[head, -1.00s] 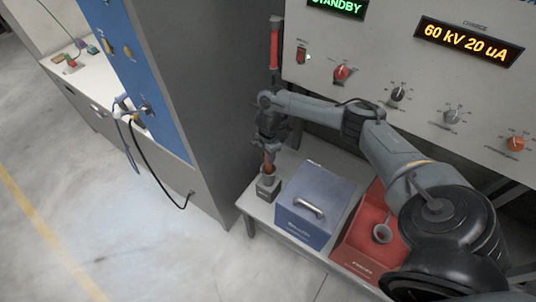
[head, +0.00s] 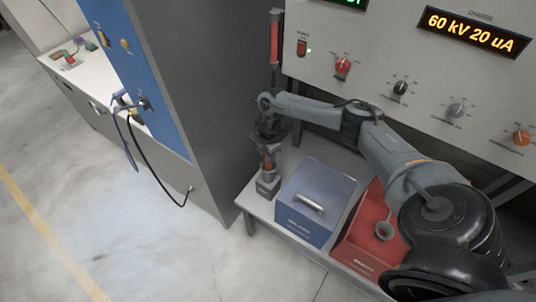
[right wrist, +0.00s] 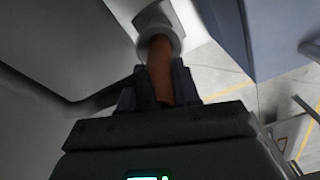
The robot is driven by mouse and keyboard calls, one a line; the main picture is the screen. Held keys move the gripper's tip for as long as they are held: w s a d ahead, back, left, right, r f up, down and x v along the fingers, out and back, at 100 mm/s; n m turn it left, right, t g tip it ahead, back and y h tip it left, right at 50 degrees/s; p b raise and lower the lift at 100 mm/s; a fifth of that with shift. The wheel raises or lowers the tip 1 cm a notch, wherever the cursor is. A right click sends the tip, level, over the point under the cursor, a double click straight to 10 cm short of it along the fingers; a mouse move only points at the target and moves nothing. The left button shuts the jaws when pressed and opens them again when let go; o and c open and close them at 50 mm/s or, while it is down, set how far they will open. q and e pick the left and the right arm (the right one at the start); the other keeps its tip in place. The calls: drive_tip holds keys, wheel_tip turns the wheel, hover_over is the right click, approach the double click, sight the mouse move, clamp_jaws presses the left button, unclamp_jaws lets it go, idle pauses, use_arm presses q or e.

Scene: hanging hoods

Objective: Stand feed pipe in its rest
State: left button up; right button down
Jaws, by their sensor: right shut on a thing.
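The feed pipe (right wrist: 160,70) is an orange-brown tube, upright between the fingers of my right gripper (head: 268,152). That gripper is shut on it. In the right wrist view, the pipe runs from between the dark fingers (right wrist: 155,92) to a pale grey collar at its far end. The rest (head: 268,188) is a small dark grey block on the left front corner of the bench, directly below the gripper. The pipe's lower end meets the top of the rest; how deep it sits is hidden. My left gripper is out of view.
A blue lidded box (head: 301,224) stands close to the right of the rest, with a red bin (head: 362,250) beyond it. A grey cabinet (head: 205,130) rises to the left. A control panel (head: 370,45) with knobs hangs behind. Open floor lies at front left.

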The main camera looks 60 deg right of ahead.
drive_tip(key=shift+f+b, duration=1.05)
drive_tip(key=shift+f, duration=0.8)
drive_tip(key=c, duration=0.7)
unclamp_jaws()
drive_tip(key=shift+c, duration=0.2)
drive_tip(key=shift+r, duration=0.1)
wheel_tip(320, 180, up, 10)
drive_tip(key=shift+f+p, duration=0.25)
drive_tip(key=shift+p, duration=0.85)
drive_tip(key=shift+r, duration=0.55)
